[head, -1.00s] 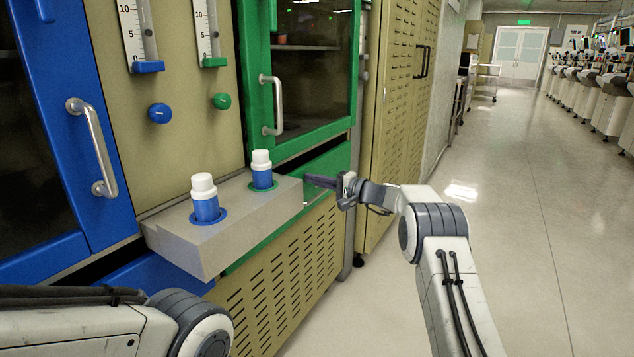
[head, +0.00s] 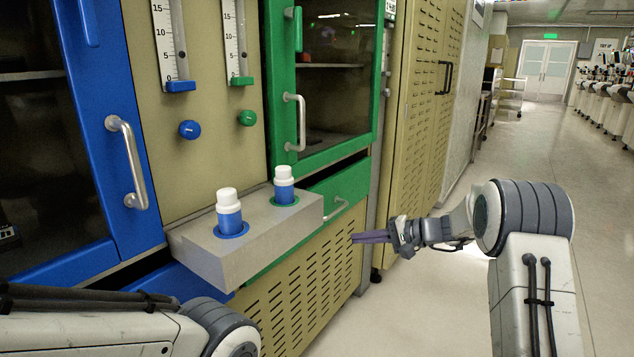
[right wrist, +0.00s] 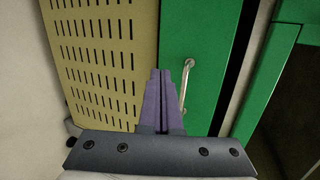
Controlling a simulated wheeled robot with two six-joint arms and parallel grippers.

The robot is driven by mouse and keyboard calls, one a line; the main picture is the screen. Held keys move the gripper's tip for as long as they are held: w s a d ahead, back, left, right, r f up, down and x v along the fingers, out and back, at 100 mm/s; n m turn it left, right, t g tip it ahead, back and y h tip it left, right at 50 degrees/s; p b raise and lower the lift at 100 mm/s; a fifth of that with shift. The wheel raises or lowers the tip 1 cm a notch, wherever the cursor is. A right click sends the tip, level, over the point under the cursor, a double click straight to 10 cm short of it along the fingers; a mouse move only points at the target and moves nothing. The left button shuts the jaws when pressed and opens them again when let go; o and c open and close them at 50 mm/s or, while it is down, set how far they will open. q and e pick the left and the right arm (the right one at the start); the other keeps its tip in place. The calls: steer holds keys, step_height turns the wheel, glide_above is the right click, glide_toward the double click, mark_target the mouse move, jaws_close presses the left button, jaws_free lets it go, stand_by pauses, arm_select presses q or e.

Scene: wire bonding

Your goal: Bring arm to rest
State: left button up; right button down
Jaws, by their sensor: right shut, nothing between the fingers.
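My right gripper (head: 372,238) is shut and empty in the head view, apart from the cabinet and to the right of the green drawer's handle (head: 336,209). In the right wrist view its purple fingers (right wrist: 159,100) are together, in front of the slotted cream panel and the green drawer front (right wrist: 205,60). The drawer's handle shows beside the fingers, and I cannot tell the exact gap. My left arm's links show at the lower left of the head view; the left gripper is not visible.
A grey block (head: 225,258) on the cabinet front holds two blue bottles with white caps, one left (head: 229,220) and one right (head: 284,190). A blue door (head: 100,80) and a green door (head: 282,110) are above. Open floor (head: 450,320) lies to the right.

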steer(key=s+d+f+n+g+h, duration=0.15)
steer(key=s+f+n+h, duration=0.35)
steer(key=s, duration=1)
steer(key=s+f+n+g+h, duration=0.2)
steer(key=s+f+g+h, duration=0.3)
steer(key=s, duration=1.1)
steer(key=s+a+r+n+p, duration=0.4)
steer(key=s+a+r+n, duration=0.5)
steer(key=s+a, duration=0.5)
step_height(320, 180, up, 39)
steer(key=m+p, duration=0.1)
steer(key=p, duration=3.6)
steer(key=shift+w+d+g, duration=0.2)
steer(key=shift+w+g, duration=0.1)
steer(key=shift+g, duration=0.15)
